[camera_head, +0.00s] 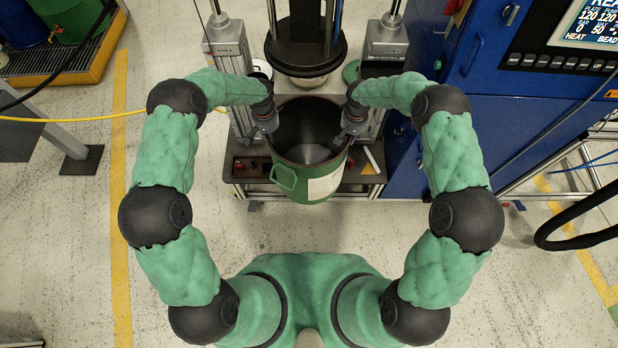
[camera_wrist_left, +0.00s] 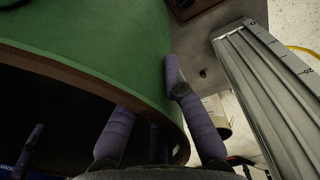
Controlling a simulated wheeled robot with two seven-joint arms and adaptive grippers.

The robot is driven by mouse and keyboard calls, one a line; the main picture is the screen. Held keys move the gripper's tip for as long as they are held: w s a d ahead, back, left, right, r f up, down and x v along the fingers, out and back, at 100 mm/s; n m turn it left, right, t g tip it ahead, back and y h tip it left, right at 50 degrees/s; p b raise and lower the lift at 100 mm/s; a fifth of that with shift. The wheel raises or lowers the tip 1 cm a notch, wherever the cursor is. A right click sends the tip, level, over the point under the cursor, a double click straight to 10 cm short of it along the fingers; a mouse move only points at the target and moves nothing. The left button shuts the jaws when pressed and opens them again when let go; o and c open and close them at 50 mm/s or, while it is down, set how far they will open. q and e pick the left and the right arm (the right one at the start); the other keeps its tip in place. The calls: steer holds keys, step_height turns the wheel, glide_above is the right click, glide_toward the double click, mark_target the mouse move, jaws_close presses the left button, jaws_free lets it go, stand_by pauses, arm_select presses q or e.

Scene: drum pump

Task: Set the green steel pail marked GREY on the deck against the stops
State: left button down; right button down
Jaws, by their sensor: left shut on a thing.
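The green steel pail (camera_head: 288,184) is upright and open at the top, with a handle at its front and a pale label whose print I cannot read. My left gripper (camera_head: 268,132) is shut on the left side of its rim. In the left wrist view one finger is inside the pail wall (camera_wrist_left: 110,40) and one outside. My right gripper (camera_head: 348,132) is at the right side of the rim and appears shut on it. The pail is over the front of the deck (camera_head: 242,168). Its underside is hidden, so contact with the deck cannot be told. I cannot make out the stops.
A round black follower plate (camera_head: 305,50) hangs above and behind the pail, between two upright posts. A grey column (camera_wrist_left: 270,95) stands close by my left gripper. A blue control cabinet (camera_head: 480,110) is at the right. The floor in front is clear.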

arm_select(q)
steer(key=shift+w+a+f+b, duration=0.25)
steer(key=shift+f+b, duration=0.2)
steer(key=shift+b, duration=0.2)
arm_select(e)
steer(key=shift+w+d+f, duration=0.25)
steer(key=shift+w+f, duration=0.05)
steer(key=shift+f, duration=0.15)
arm_select(q)
steer(key=c, duration=1.5)
jaws_free()
steer(key=shift+s+d+f, duration=0.1)
steer(key=shift+s+f, duration=0.05)
steer(key=shift+s, duration=0.15)
arm_select(e)
steer(key=c, duration=1.5)
jaws_free()
steer(key=shift+s+f, duration=0.15)
steer(key=shift+s, duration=0.15)
arm_select(q)
steer(key=shift+o, duration=0.7)
arm_select(e)
steer(key=shift+o, duration=0.6)
steer(key=shift+a, duration=0.2)
arm_select(q)
steer(key=shift+d, duration=0.1)
step_height(320, 180, up, 12)
arm_select(e)
step_height(320, 180, up, 12)
